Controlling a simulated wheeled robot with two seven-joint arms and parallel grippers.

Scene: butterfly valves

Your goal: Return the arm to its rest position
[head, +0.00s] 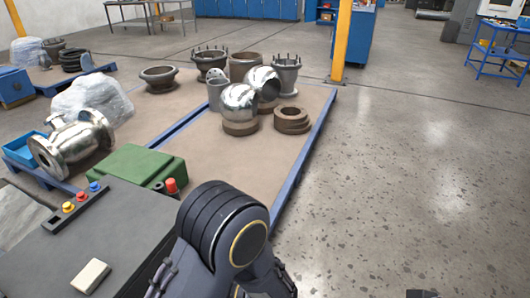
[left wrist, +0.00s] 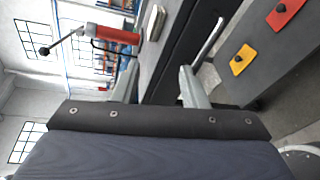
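My arm (head: 225,235) shows in the head view as dark grey links with a large round joint, rising at the bottom centre beside the dark cabinet; its gripper is not visible there. In the left wrist view my left gripper (left wrist: 160,84) has its two pale grey fingers spread well apart, with nothing between them. Beyond the fingers are the dark cabinet side and a red cylinder (left wrist: 117,34). My right gripper shows in neither view.
A dark cabinet (head: 110,238) with coloured buttons, a pale block (head: 90,276) and a red beacon (head: 171,186) stands at lower left. A green case (head: 135,166) lies behind it. Metal valve parts (head: 240,103) stand on a blue-edged pallet (head: 262,160). The floor (head: 420,180) at right is clear.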

